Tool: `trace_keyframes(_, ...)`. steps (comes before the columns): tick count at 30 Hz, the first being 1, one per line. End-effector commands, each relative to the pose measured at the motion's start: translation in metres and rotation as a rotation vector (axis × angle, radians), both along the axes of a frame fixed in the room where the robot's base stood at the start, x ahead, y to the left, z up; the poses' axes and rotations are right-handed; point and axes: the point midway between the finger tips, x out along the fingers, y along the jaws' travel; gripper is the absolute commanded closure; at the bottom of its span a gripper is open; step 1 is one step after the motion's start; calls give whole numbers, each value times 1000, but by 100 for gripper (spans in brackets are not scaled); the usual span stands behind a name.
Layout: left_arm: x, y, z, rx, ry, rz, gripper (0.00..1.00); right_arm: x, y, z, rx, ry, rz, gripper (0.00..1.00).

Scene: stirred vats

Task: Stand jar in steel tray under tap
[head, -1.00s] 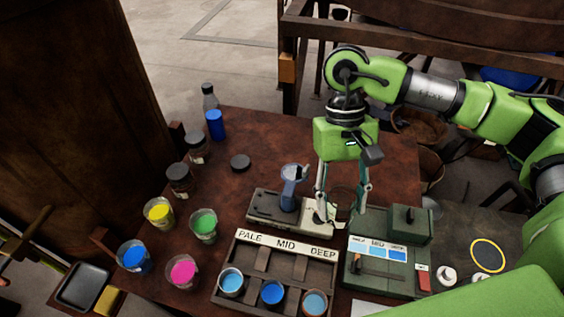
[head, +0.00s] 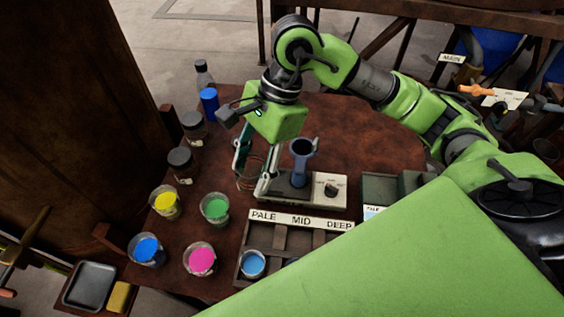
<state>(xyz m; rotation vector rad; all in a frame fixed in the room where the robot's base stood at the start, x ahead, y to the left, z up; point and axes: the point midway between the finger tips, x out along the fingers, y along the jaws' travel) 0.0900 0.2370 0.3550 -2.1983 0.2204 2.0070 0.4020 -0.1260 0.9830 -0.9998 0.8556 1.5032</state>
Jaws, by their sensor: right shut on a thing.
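My right gripper (head: 253,180) points down over the left half of the table, its fingers shut on a clear glass jar (head: 249,171). The jar is upright, just left of the stirring device (head: 325,189). Whether its base touches the table is hard to tell. A dark grey tray (head: 90,284) lies low at the left, beyond the table's edge. An orange-handled fitting (head: 476,90), perhaps a tap, is at the upper right. I cannot see a tray under it. My left gripper is not in view.
Cups of yellow (head: 166,203), green (head: 215,208), blue (head: 147,250) and pink (head: 200,260) stand left of the PALE/MID/DEEP rack (head: 284,228). Dark-lidded jars (head: 182,163) and a blue bottle (head: 209,101) stand behind. A yellow sponge (head: 121,296) lies beside the tray. The table's back right is bare.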

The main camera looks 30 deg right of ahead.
Motion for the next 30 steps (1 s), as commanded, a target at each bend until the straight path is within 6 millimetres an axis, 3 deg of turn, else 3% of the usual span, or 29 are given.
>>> trace_keyframes(5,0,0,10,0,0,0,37,24,-4,-7,-1,4,-26,81)
trace_keyframes(14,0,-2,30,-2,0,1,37,86,-15,-35,1,5,-22,81)
trace_keyframes(18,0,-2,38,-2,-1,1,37,107,-19,-61,-1,7,-20,81)
trace_keyframes(24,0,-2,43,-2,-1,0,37,128,-23,-86,0,3,-19,81)
trace_keyframes(30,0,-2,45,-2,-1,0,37,136,-24,-97,1,2,-18,81)
